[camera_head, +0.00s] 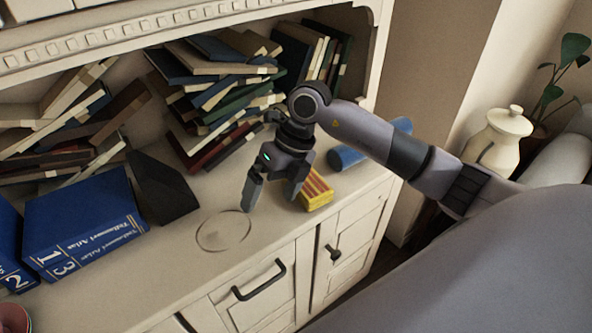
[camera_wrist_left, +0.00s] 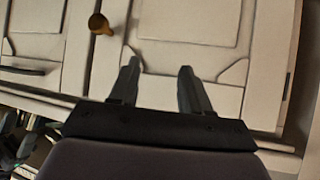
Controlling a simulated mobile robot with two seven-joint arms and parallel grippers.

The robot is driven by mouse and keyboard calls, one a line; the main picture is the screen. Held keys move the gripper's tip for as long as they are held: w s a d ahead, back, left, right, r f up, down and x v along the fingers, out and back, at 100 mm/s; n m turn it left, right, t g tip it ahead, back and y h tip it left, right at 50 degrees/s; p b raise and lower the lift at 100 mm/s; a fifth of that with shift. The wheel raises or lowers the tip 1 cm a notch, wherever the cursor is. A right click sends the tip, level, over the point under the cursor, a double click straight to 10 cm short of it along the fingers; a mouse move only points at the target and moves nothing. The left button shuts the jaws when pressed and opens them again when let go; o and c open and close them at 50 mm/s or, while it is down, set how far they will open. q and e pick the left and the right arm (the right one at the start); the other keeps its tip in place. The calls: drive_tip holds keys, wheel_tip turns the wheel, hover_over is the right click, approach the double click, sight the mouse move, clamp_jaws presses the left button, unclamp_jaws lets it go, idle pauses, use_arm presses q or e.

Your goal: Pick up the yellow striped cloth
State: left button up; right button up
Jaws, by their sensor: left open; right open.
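The yellow striped cloth (camera_head: 317,193) is a small folded block with red and yellow stripes. It lies on the cream cabinet top (camera_head: 190,265) near the front edge, in the head view. My right gripper (camera_head: 269,202) is open and empty, pointing down just left of the cloth. Its right finger overlaps the cloth's left edge in the picture; I cannot tell whether they touch. My left gripper (camera_wrist_left: 157,72) is open and empty in the left wrist view, in front of pale cabinet doors. The left gripper does not show in the head view.
A blue cylinder (camera_head: 346,157) lies behind the cloth. Leaning books (camera_head: 215,85) fill the shelf behind, and blue atlas volumes (camera_head: 85,225) and a dark wedge-shaped object (camera_head: 160,187) stand to the left. A faint ring mark (camera_head: 223,231) lies on clear surface.

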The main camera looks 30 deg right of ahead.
drive_tip(key=d+h, duration=0.1)
drive_tip(key=d, duration=0.2)
drive_tip(key=w+d+r+h, duration=0.1)
drive_tip(key=d+h, duration=0.1)
drive_tip(key=d, duration=0.1)
drive_tip(key=w+d+m+h, duration=0.1)
drive_tip(key=d, duration=0.2)
drive_tip(key=shift+w+r, duration=0.2)
drive_tip(key=shift+r, duration=0.2)
drive_tip(key=shift+d+h, duration=0.35)
drive_tip(key=shift+h, duration=0.05)
drive_tip(key=shift+d+f+p, duration=0.15)
drive_tip(key=shift+f+p, duration=0.05)
drive_tip(key=shift+f, duration=1.55)
drive_tip(key=shift+d+f+p, duration=0.15)
drive_tip(key=shift+f+p, duration=0.05)
drive_tip(key=shift+f, duration=1.5)
use_arm(q)
drive_tip(key=shift+w+d+r, duration=0.2)
drive_tip(key=shift+w+r, duration=0.05)
drive_tip(key=shift+w, duration=0.1)
use_arm(e)
drive_tip(key=c, duration=1)
wheel_tip(320, 180, up, 12)
use_arm(q)
drive_tip(key=shift+r+p, duration=0.9)
use_arm(e)
wheel_tip(320, 180, up, 8)
hover_over(310, 181)
